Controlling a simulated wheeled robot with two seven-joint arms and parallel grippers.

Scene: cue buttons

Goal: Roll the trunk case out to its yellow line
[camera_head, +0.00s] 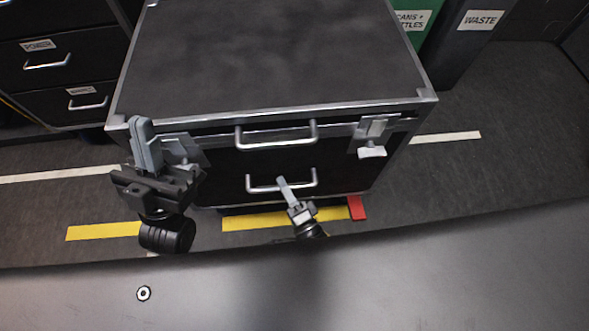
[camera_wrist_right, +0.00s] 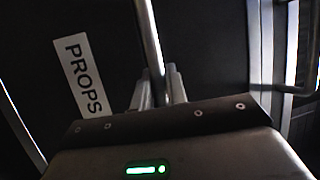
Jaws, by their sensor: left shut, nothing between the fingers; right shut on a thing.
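The trunk case (camera_head: 270,60) is black with silver edges and stands on the floor in front of me. Its front has an upper handle (camera_head: 276,142) and a lower handle (camera_head: 262,186). My right gripper (camera_head: 284,184) is shut on the lower handle; in the right wrist view the bar (camera_wrist_right: 149,35) runs between the fingers (camera_wrist_right: 160,88). My left gripper (camera_head: 142,130) is shut and empty by the case's left front corner, partly covering the left latch (camera_head: 182,150). The yellow line (camera_head: 245,222) lies on the floor along the case's lower front edge, partly hidden by my arms.
A red piece (camera_head: 357,207) sits by the case's lower right front. A white floor line (camera_head: 445,138) shows on both sides. A drawer cabinet (camera_head: 60,65) stands at left; a green bin (camera_head: 415,18) and a WASTE bin (camera_head: 470,35) stand behind right. A PROPS label (camera_wrist_right: 82,75) shows in the wrist view.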

